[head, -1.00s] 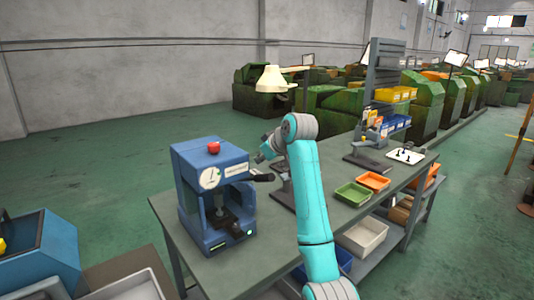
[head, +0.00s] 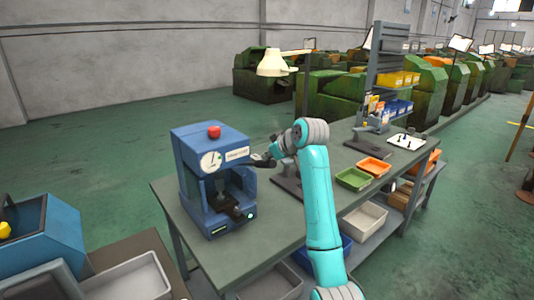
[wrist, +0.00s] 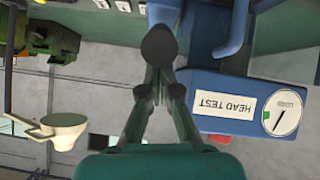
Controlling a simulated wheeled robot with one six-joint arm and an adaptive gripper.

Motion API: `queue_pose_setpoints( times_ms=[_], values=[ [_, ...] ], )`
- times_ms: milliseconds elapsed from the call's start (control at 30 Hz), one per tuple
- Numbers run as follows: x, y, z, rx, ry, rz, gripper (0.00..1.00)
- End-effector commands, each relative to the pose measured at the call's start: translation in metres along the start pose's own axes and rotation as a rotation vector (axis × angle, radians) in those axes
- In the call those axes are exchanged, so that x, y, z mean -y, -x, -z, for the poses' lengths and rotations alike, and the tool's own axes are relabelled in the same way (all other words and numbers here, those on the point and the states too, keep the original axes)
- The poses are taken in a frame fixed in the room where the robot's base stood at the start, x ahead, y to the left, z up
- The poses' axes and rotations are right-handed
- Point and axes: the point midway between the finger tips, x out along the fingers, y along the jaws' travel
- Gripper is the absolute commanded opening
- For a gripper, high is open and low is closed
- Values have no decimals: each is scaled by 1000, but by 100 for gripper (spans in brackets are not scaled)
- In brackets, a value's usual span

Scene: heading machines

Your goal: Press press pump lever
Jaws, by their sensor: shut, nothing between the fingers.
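The blue press (head: 218,165) stands on the near end of the grey bench, with a dial and a red knob (head: 214,131) on top. Its pump lever ends in a dark knob (head: 263,161) sticking out to the press's right. My gripper (head: 272,156) is right beside that knob in the head view. In the wrist view, my gripper's shut, empty fingers (wrist: 157,78) point at the dark lever knob (wrist: 158,44), which lies right at their tips. I cannot tell whether they touch. The press's "HEAD TEST" label (wrist: 236,106) is to the right there.
Green and orange trays (head: 355,179) and a dark stand (head: 287,186) are on the bench (head: 255,255) to the right. A blue machine (head: 42,240) stands at the lower left.

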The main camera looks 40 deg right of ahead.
Motion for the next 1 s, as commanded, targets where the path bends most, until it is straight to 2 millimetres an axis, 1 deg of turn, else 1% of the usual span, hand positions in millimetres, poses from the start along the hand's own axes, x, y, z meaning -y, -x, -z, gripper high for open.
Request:
queue_pose_setpoints(
  times_ms=[33, 267, 600, 800, 1000],
  values=[
    [1, -2, -8, -15, -3, -2, 0],
    [7, -6, -36, -140, -10, -27, 0],
    [15, -20, -75, -335, -20, -65, 0],
    [18, -27, -88, -347, -18, -67, 0],
    [20, -33, -97, -344, -18, -67, 0]
  ],
)
